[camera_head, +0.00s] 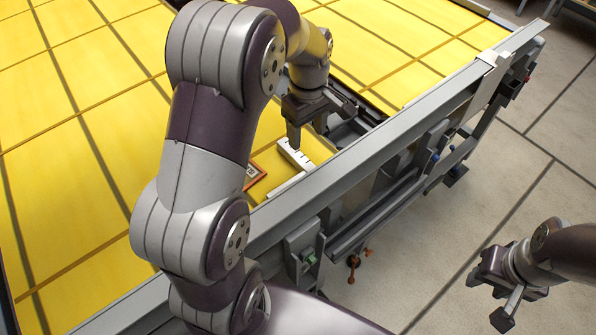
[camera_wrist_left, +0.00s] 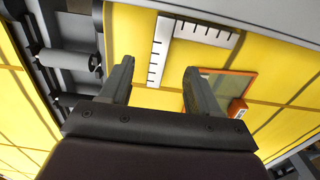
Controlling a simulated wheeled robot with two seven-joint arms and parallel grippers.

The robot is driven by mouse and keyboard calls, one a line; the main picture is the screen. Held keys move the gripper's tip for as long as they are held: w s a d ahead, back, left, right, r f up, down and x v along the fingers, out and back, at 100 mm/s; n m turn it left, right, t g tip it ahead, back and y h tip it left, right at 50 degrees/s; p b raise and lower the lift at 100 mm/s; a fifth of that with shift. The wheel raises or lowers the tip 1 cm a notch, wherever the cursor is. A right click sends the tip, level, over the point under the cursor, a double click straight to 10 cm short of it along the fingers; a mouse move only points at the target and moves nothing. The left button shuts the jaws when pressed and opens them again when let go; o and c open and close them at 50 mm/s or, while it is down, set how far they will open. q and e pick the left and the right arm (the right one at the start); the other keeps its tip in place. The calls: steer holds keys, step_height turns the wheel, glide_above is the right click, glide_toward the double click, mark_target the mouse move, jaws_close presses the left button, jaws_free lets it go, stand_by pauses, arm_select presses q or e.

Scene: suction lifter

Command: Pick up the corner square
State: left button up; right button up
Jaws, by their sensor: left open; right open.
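The corner square is a white L-shaped ruler with black marks. It lies flat on the yellow surface near the metal rail in the head view (camera_head: 292,154), and partly behind my arm's reach there. In the left wrist view (camera_wrist_left: 162,48) one leg runs toward the space between my fingers and the other runs off to the right. My left gripper (camera_head: 320,128) is open above the square; its fingers also show in the left wrist view (camera_wrist_left: 160,72), with nothing between them. I cannot tell the height gap. My right gripper (camera_head: 488,300) is open and empty, over the floor at lower right.
An orange-framed plate (camera_wrist_left: 238,84) lies right beside the square, near my left gripper's right finger. A grey metal rail (camera_head: 400,125) edges the yellow bed (camera_head: 75,170). Mechanical parts sit along the rail's outer side.

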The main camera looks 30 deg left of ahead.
mark_target(304, 162)
arm_select(q)
steer(key=f+p, duration=0.1)
steer(key=f, duration=0.4)
steer(key=f+p, duration=0.1)
steer(key=f, duration=0.4)
steer(key=shift+s+a+f+p, duration=0.15)
steer(key=shift+a+p, duration=0.05)
steer(key=shift+p, duration=0.1)
steer(key=shift+f, duration=0.25)
steer(key=shift+r, duration=0.1)
jaws_close()
